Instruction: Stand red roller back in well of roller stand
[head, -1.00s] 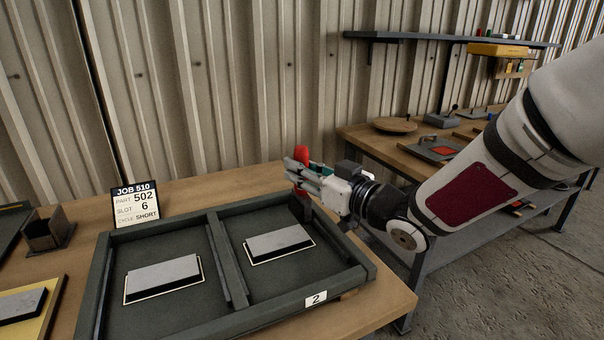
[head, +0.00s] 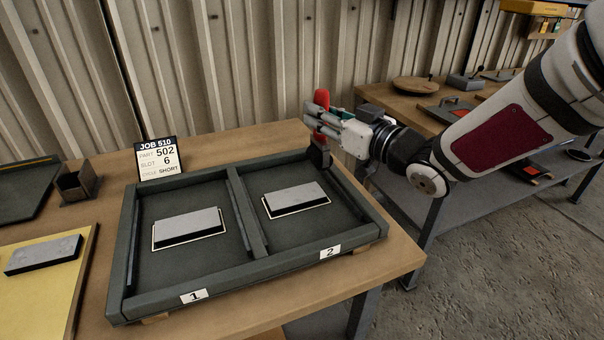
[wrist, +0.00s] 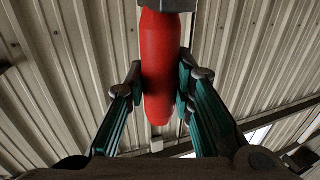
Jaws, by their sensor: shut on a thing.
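The red roller (head: 321,101) is held upright in my gripper (head: 326,119), red handle up and dark head down. Its dark head shows in front of the tray's far right corner; whether it touches the tray is unclear. In the wrist view the red handle (wrist: 160,55) lies between both fingers of my gripper (wrist: 162,82), with a grey part at the top edge of the picture. A small dark open-topped box (head: 77,184), which looks like the roller stand, is on the bench at the far left. The bottom of its well is hidden.
A dark two-bay tray (head: 235,268) lies between gripper and stand, with a grey block (head: 188,225) in one bay and another (head: 295,197) in the other. A job card (head: 158,158) stands behind it. A yellow board (head: 48,288) with a block lies front left.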

